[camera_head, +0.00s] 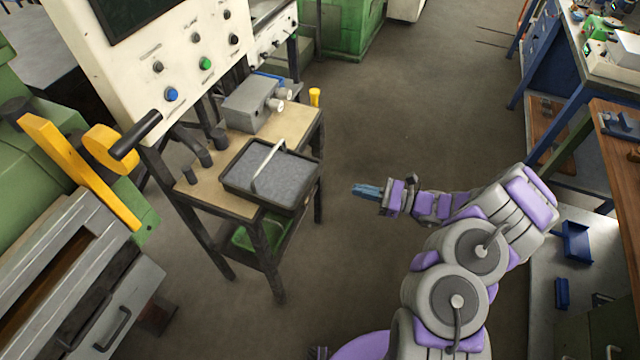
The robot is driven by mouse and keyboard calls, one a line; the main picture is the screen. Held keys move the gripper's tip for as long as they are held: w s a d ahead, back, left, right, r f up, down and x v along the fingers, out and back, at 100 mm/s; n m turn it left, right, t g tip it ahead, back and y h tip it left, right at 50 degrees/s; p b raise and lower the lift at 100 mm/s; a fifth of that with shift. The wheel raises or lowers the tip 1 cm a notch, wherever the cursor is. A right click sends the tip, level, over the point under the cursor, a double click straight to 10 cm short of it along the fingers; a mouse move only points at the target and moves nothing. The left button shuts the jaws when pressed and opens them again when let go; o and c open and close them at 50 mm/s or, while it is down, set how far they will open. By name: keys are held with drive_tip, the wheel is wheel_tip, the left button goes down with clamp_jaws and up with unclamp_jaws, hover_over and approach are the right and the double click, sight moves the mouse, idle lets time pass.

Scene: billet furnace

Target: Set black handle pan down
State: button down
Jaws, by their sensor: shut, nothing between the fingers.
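A black rectangular pan (276,174) with grey contents sits on the wooden top of a small stand (200,199). A light handle bar (267,163) arches over it, so its handle looks pale, not black. My gripper (358,190) is to the right of the pan and the stand, apart from both, over open floor. Its blue fingers are together and hold nothing. The pan's underside is hidden.
A grey box (250,103) and a yellow cup-like thing (315,97) stand behind the pan. A white control panel (165,60) rises at the left. A workbench (590,90) stands at the right. The floor (410,110) between is clear.

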sight(313, 179)
drive_tip(key=shift+m+t, duration=0.8)
drive_tip(key=shift+m, duration=0.1)
drive_tip(key=w+a+f+b, duration=0.1)
drive_tip(key=a, duration=0.2)
drive_tip(key=w+a+f+b, duration=0.1)
drive_tip(key=w+a, duration=0.1)
drive_tip(key=a, duration=0.2)
drive_tip(key=w+a+f+b, duration=0.1)
drive_tip(key=w+a, duration=0.1)
drive_tip(key=a, duration=0.1)
drive_tip(key=shift+a+f, duration=0.3)
drive_tip(key=shift+a, duration=0.05)
drive_tip(key=shift+w+a+b, duration=0.1)
drive_tip(key=shift+a+b, duration=0.15)
drive_tip(key=shift+b, duration=0.1)
drive_tip(key=shift+r, duration=0.1)
